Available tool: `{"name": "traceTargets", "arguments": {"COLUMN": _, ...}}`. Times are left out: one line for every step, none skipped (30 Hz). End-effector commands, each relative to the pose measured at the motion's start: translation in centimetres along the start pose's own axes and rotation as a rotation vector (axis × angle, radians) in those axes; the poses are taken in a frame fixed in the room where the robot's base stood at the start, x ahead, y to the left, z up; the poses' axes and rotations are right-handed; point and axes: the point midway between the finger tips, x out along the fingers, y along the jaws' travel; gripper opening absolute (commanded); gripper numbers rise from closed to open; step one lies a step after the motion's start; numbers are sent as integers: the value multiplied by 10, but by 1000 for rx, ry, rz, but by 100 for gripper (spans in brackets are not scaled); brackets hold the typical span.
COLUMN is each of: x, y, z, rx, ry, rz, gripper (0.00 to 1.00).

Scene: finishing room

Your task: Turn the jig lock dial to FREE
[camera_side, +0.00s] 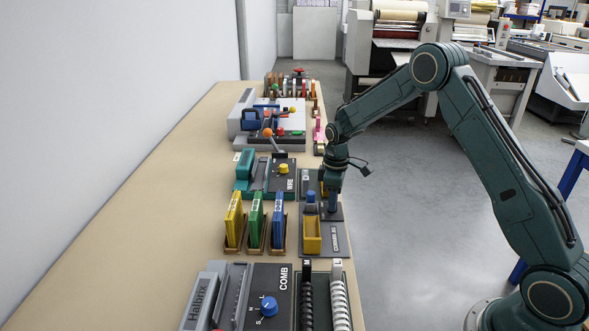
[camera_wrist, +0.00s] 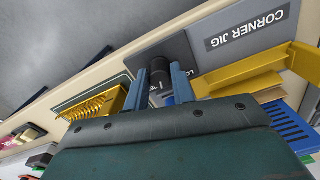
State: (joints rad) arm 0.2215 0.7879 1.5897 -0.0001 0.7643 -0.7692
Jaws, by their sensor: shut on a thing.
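The corner jig's grey base plate (camera_side: 337,242) is at the table's right edge in the side view, and its plate (camera_wrist: 207,47) with the label CORNER JIG also shows in the wrist view. The dark lock dial (camera_wrist: 158,68) stands on it between the two blue fingers of my gripper (camera_wrist: 160,75). My gripper (camera_side: 333,206) points down and is shut on the dial. In the side view my gripper hides the dial. A pale mark shows on the dial, but I cannot tell which word it points to; the lettering beside it is mostly covered.
A yellow jig block (camera_side: 312,236) stands on the plate just left of my gripper. Yellow, green and blue upright pads (camera_side: 256,221) stand further left. The wire unit's yellow dial (camera_side: 283,169) is behind, the comb unit's blue dial (camera_side: 269,306) in front. The table's left side is bare.

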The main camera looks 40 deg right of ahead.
Motion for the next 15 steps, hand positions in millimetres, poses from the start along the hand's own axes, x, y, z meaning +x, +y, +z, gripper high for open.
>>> {"name": "traceTargets", "arguments": {"x": -1, "y": 0, "z": 0, "rx": 45, "ry": 1, "rz": 1, "gripper": 2}}
{"name": "traceTargets", "arguments": {"x": -1, "y": 0, "z": 0, "rx": 74, "ry": 1, "rz": 1, "gripper": 2}}
{"name": "traceTargets", "arguments": {"x": -1, "y": 0, "z": 0, "rx": 112, "ry": 1, "rz": 1, "gripper": 2}}
{"name": "traceTargets", "arguments": {"x": -1, "y": 0, "z": 0, "rx": 140, "ry": 1, "rz": 1, "gripper": 2}}
{"name": "traceTargets", "arguments": {"x": -1, "y": 0, "z": 0, "rx": 169, "ry": 1, "rz": 1, "gripper": 2}}
{"name": "traceTargets", "arguments": {"x": -1, "y": 0, "z": 0, "rx": 205, "ry": 1, "rz": 1, "gripper": 2}}
{"name": "traceTargets", "arguments": {"x": -1, "y": 0, "z": 0, "rx": 233, "ry": 1, "rz": 1, "gripper": 2}}
{"name": "traceTargets", "arguments": {"x": -1, "y": 0, "z": 0, "rx": 260, "ry": 1, "rz": 1, "gripper": 2}}
{"name": "traceTargets", "arguments": {"x": -1, "y": 0, "z": 0, "rx": 294, "ry": 1, "rz": 1, "gripper": 2}}
{"name": "traceTargets", "arguments": {"x": -1, "y": 0, "z": 0, "rx": 319, "ry": 1, "rz": 1, "gripper": 2}}
{"name": "traceTargets", "arguments": {"x": -1, "y": 0, "z": 0, "rx": 343, "ry": 1, "rz": 1, "gripper": 2}}
{"name": "traceTargets", "arguments": {"x": -1, "y": 0, "z": 0, "rx": 373, "ry": 1, "rz": 1, "gripper": 2}}
{"name": "traceTargets", "arguments": {"x": -1, "y": 0, "z": 0, "rx": 394, "ry": 1, "rz": 1, "gripper": 2}}
{"name": "traceTargets", "arguments": {"x": -2, "y": 0, "z": 0, "rx": 415, "ry": 1, "rz": 1, "gripper": 2}}
{"name": "traceTargets", "arguments": {"x": -2, "y": 0, "z": 0, "rx": 440, "ry": 1, "rz": 1, "gripper": 2}}
